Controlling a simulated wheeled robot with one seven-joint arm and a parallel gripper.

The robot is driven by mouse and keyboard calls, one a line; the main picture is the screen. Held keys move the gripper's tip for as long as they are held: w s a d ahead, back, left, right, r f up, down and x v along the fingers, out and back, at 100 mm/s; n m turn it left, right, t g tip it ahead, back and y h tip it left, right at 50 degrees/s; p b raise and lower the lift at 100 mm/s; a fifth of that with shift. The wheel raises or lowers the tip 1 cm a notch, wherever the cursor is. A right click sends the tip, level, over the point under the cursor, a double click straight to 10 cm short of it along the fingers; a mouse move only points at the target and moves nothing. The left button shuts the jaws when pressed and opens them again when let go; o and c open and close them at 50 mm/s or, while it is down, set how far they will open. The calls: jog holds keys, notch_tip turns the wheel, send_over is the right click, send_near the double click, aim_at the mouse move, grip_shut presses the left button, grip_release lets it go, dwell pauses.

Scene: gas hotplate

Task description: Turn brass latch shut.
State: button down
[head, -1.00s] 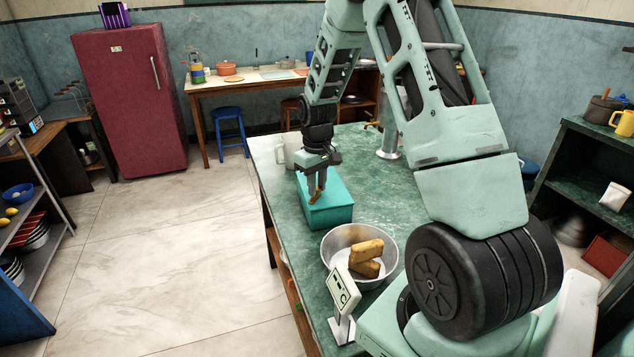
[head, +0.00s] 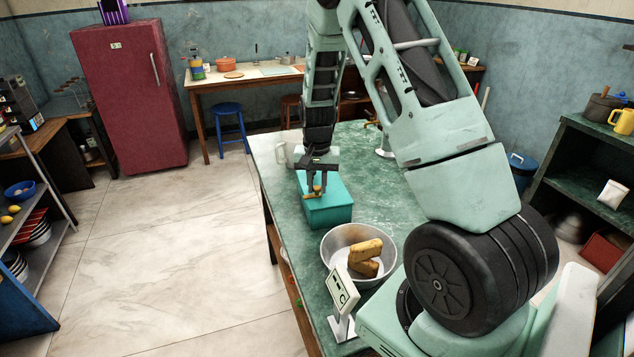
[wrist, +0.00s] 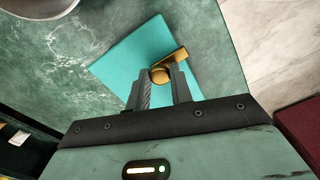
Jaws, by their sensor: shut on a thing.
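The brass latch (wrist: 168,68) sits on top of the teal box (wrist: 122,58). It has a round hub, and its arm points to the upper right in the wrist view. My gripper (wrist: 160,78) is shut on the latch at its hub, with one finger on each side. In the head view the teal box (head: 330,212) stands on the green counter, and my gripper (head: 316,190) is over its left part. The brass latch (head: 317,190) shows small between the fingers there. The fingers hide part of it.
A metal bowl (head: 334,244) with yellow-brown blocks (head: 366,250) stands in front of the box. A small sign (head: 341,287) with a symbol is at the counter's near edge. A pale mug (head: 281,153) stands behind the box. The green counter (head: 385,190) right of the box is clear.

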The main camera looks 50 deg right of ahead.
aim_at(317, 187)
jog(key=shift+m, duration=0.5)
jog(key=c, duration=1.3)
grip_release()
jog(key=shift+o, duration=0.2)
notch_tip(317, 187, up, 17)
jog(key=b, duration=0.1)
jog(key=shift+r, duration=0.2)
